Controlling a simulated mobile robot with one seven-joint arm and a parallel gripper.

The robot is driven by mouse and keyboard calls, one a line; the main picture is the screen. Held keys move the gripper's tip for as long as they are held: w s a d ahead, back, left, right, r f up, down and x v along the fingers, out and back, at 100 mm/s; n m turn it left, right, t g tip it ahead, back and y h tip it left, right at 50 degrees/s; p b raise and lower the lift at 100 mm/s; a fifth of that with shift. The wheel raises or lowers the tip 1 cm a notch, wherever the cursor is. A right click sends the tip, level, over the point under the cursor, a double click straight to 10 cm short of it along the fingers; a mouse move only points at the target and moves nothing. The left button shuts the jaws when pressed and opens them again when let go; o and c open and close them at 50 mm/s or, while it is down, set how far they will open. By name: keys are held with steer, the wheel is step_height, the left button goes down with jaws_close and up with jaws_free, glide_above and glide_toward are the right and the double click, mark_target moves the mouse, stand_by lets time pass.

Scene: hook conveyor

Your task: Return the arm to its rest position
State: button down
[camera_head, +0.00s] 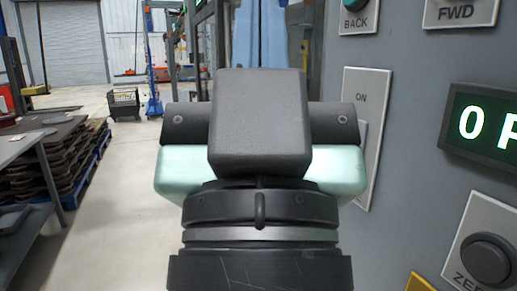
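My arm's end fills the middle of the camera_head view, with my gripper (261,125) seen as dark blocks and pale green side parts. It is upright in front of the camera, just left of the grey control panel (425,75). No fingertips can be made out, so I cannot tell whether it is open or shut. Nothing held is visible. The arm covers part of the ON switch plate (372,90).
The panel on the right carries a BACK button (355,5), a FWD plate (461,11), a partly cut-off green-lit display (488,128) and a dark knob (487,258). A metal table (28,150) stands left. Open floor (120,200) lies between.

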step_height(320, 180, up, 22)
steer(key=p, duration=2)
steer(key=shift+r, duration=0.15)
